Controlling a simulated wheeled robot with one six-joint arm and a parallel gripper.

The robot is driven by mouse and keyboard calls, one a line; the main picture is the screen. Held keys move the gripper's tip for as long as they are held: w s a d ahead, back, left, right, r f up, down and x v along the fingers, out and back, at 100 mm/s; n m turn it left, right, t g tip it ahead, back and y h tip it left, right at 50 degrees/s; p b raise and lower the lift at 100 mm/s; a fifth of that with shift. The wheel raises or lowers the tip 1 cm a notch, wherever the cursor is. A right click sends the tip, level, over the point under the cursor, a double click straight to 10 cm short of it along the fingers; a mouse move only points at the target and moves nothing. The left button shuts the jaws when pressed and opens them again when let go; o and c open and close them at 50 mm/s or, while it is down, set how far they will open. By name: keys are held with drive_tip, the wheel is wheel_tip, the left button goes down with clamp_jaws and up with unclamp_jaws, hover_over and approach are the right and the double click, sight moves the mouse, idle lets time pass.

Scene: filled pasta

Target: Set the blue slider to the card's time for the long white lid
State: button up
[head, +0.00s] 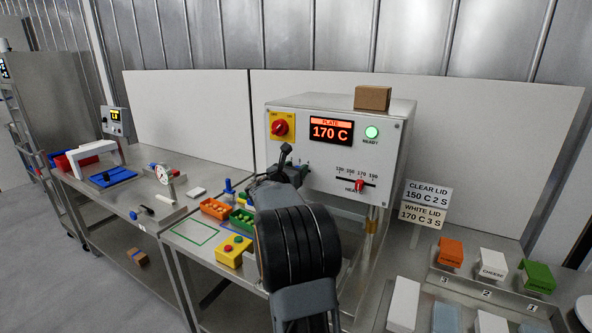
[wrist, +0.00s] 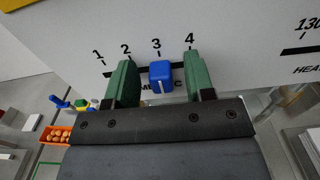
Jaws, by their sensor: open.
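The blue slider (wrist: 161,76) sits on its slot in the wrist view, its white line just below the printed 3. The scale runs 1 to 4. My gripper (wrist: 158,82) is open, with one green finger on each side of the slider and a gap on both sides. In the head view my gripper (head: 286,166) is at the front of the white machine (head: 390,150) and largely hides the slider. The card (head: 422,214) reads WHITE LID 170 C 3 S, below CLEAR LID 150 C 2 S. A long white lid (head: 403,304) lies at the lower right.
The display (head: 331,131) reads PLATE 170 C, beside a lit green READY lamp (head: 371,132). The red heat slider (head: 359,186) stands near 170. A red knob (head: 280,127) is at upper left. Orange and green trays (head: 215,208) and a yellow button box (head: 233,251) lie below.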

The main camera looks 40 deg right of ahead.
drive_tip(key=b+v, duration=0.3)
drive_tip(key=v, duration=1)
drive_tip(key=shift+a, duration=0.3)
drive_tip(key=shift+s, duration=0.1)
